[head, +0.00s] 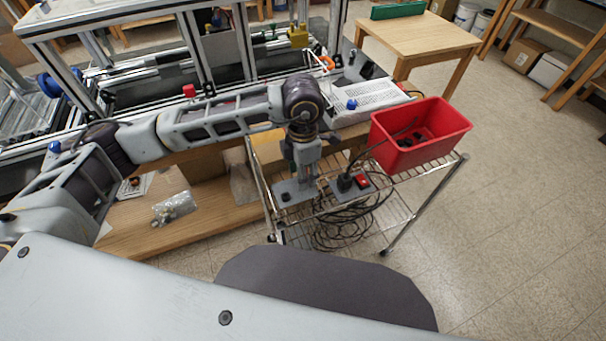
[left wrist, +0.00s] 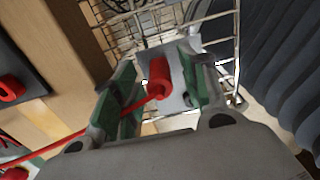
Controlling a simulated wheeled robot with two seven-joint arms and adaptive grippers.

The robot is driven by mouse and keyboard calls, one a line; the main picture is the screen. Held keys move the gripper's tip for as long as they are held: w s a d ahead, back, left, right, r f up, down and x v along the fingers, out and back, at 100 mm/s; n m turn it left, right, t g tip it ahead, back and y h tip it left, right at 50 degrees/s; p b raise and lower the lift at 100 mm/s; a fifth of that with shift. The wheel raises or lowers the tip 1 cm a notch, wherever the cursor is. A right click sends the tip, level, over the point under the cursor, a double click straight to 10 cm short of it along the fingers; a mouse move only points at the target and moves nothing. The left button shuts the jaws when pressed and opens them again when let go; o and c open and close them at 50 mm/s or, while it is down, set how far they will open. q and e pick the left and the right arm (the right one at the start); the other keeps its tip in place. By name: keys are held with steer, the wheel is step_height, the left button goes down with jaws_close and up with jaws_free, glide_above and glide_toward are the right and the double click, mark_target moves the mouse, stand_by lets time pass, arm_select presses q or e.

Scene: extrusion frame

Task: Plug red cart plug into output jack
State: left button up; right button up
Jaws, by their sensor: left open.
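The red plug (left wrist: 160,72) is a short red cylinder in the left wrist view, with a red cable (left wrist: 95,128) running to the lower left. It sits between the green-padded fingers of my left gripper (left wrist: 158,82), which are open around it. A pale grey plate (left wrist: 178,98) lies behind the plug; I cannot tell whether the plug touches it. In the head view my left gripper (head: 301,182) points down over the wire cart, at a grey plate (head: 285,197). The red plug is hidden there, and I cannot single out the output jack. My right gripper is out of view.
A power strip (head: 345,196) with a black plug and red switch lies right of the gripper. Coiled black cables (head: 335,230) hang below. A red bin (head: 420,135) stands on the cart's right. A wooden shelf (head: 225,222) lies to the left. Floor is clear at right.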

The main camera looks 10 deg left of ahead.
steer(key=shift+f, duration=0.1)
arm_select(q)
jaws_close()
stand_by(0.3)
steer(key=shift+r, duration=0.2)
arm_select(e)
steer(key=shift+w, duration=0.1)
arm_select(q)
steer(key=shift+r, duration=0.35)
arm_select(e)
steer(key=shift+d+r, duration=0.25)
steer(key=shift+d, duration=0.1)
arm_select(q)
steer(key=shift+r+p, duration=0.55)
steer(key=shift+r, duration=0.15)
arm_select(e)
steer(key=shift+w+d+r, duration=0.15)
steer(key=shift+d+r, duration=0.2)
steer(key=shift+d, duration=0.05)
